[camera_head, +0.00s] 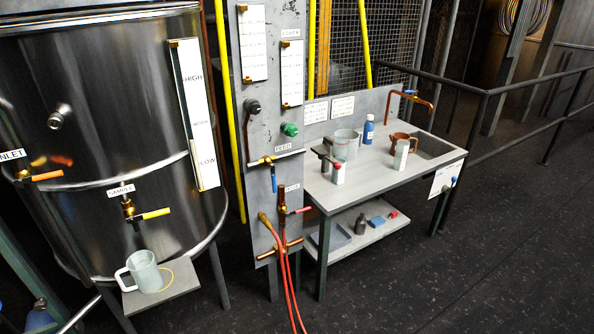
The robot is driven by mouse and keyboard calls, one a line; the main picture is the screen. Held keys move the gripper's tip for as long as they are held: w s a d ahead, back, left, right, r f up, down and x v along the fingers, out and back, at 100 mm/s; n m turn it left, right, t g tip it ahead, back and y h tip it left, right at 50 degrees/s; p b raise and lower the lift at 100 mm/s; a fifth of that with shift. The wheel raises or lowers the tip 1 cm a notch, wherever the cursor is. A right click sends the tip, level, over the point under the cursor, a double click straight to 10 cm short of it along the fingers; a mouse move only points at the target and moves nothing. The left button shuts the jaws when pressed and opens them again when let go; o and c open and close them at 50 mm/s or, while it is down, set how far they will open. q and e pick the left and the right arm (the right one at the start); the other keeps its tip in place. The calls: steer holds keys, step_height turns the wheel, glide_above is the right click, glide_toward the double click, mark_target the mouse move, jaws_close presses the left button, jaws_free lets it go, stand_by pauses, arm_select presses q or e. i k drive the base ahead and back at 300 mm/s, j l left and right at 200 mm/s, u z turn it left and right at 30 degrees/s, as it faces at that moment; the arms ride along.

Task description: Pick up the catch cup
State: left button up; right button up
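A pale, translucent mug with a handle (145,271), which looks like the catch cup, stands upright on a small grey shelf (184,281) at the lower left. Its handle points left. It is below the brass sample tap (129,209) with a yellow lever, on the front of the steel tank (95,120). A yellow ring lies around or behind the mug's base on the shelf; I cannot tell which. Neither of my grippers is in view.
A bench (384,180) at the right holds a clear jug (346,145), a copper-coloured mug (397,138), a blue bottle (369,130) and small containers. Red hoses (290,290) hang from the valve panel, right of the shelf. The dark floor at lower right is clear.

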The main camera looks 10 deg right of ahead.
mark_target(338, 176)
steer(key=i+l+u, duration=0.25)
steer(key=l, duration=0.15)
steer(key=l+u, duration=0.2)
steer(key=l, duration=0.15)
steer(key=i+l+u, duration=0.1)
steer(key=l+u, duration=0.15)
steer(key=l, duration=0.2)
steer(key=l+u, duration=0.25)
steer(key=l, duration=0.15)
steer(key=i, duration=0.05)
